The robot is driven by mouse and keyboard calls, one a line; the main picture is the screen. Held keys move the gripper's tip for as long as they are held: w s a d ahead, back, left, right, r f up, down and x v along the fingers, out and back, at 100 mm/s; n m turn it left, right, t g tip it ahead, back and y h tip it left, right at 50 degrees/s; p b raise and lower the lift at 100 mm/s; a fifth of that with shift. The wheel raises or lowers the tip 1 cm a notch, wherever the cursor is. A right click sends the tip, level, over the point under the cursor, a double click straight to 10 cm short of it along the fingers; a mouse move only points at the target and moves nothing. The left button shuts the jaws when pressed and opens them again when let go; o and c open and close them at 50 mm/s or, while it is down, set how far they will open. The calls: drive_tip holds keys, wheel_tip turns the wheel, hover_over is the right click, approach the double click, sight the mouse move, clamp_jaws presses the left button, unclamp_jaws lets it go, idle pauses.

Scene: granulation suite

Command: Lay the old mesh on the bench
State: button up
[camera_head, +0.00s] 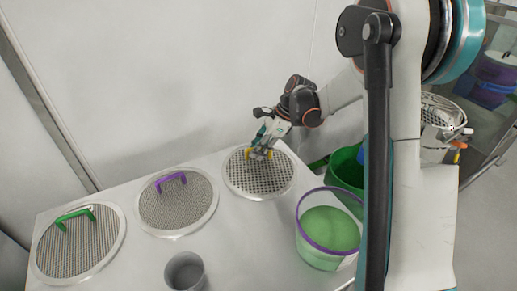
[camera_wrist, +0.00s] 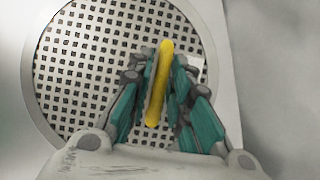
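A round mesh (camera_head: 258,188) with a pale rim and a yellow handle lies flat on the bench (camera_head: 240,242), nearest the arm. It fills much of the wrist view (camera_wrist: 90,70). My gripper (camera_head: 261,153) is over this mesh, with its teal fingers close on both sides of the yellow handle (camera_wrist: 160,85); it looks shut on it. Two more round meshes lie on the bench: one with a purple handle (camera_head: 163,212) in the middle, one with a green handle (camera_head: 88,255) at the left. No marking shows which mesh is old.
A grey cup (camera_head: 185,271) stands near the front of the bench. A purple-rimmed tub with green contents (camera_head: 330,229) is right of the yellow-handled mesh, by a green bin (camera_head: 346,169). A wall (camera_head: 160,85) runs behind. Another sieve-like round (camera_head: 443,111) sits at the right.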

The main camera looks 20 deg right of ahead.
drive_tip(key=shift+o, duration=0.4)
drive_tip(key=v, duration=1.2)
